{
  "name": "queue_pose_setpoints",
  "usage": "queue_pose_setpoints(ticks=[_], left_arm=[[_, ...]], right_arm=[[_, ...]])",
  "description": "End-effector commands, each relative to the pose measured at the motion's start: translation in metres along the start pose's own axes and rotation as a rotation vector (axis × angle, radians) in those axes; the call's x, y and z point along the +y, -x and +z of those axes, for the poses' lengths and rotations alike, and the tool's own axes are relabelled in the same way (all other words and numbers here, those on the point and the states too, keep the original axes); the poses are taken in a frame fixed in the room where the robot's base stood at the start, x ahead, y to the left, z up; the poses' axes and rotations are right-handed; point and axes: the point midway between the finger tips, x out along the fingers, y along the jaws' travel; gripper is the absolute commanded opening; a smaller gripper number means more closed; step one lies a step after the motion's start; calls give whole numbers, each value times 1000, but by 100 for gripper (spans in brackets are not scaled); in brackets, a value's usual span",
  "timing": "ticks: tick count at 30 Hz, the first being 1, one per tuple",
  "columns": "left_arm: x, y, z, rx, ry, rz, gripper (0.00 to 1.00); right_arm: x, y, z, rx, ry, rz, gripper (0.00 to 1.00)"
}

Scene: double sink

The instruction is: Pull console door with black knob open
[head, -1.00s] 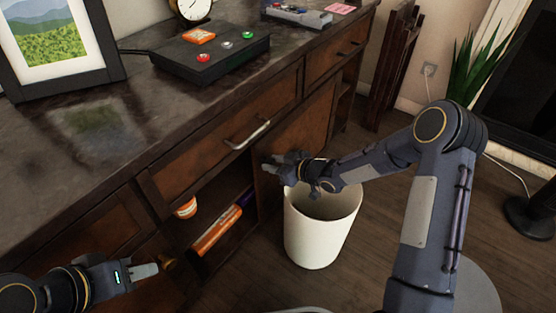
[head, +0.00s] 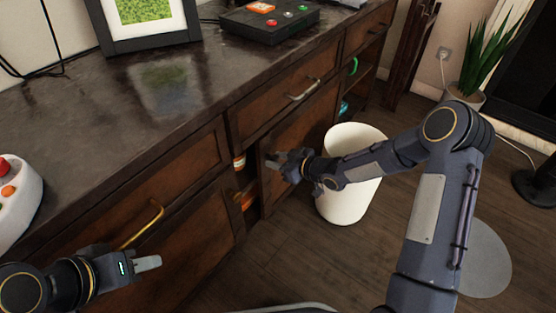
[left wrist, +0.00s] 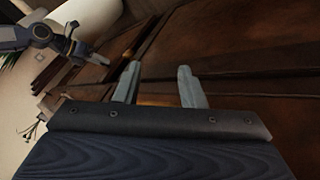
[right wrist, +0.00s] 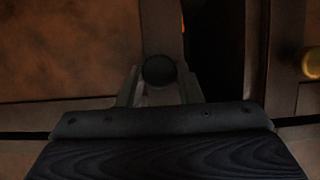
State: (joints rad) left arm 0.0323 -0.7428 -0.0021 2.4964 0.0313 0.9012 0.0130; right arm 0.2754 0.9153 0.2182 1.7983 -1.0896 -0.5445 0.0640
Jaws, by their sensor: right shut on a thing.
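The console door (head: 305,145) is a brown wooden panel below the middle drawer, with a narrow dark opening at its left edge. Its round black knob (right wrist: 158,70) shows in the right wrist view, between my right gripper's fingers. My right gripper (head: 274,162) is shut on the knob; in the head view the gripper hides it. In the right wrist view my right gripper (right wrist: 160,92) is seen from behind. My left gripper (head: 150,263) is in front of the console's left part. Its fingers are apart and empty in the left wrist view (left wrist: 160,88).
A white bin (head: 345,200) stands on the floor right of the door, close to my right arm. Orange items (head: 245,200) show in the opening. A gold bar handle (head: 143,225) is near my left gripper. A silver handle (head: 305,90) is above the door.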

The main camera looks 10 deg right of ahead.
Motion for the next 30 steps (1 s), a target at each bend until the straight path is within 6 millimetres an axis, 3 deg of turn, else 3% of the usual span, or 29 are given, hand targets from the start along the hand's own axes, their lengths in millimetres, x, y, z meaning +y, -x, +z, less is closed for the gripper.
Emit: queue_pose_setpoints(ticks=[10,11,15,24,30], left_arm=[[0,0,0,0,0,0,36],[0,0,0,0,0,0,36],[0,0,0,0,0,0,36],[0,1,-1,0,0,0,36],[5,11,-6,0,0,0,36]], right_arm=[[0,0,1,-1,0,0,0],[0,0,1,-1,0,0,36],[0,0,1,0,-1,0,53],[1,3,0,0,-1,1,53],[1,31,-3,-1,-2,4,53]])
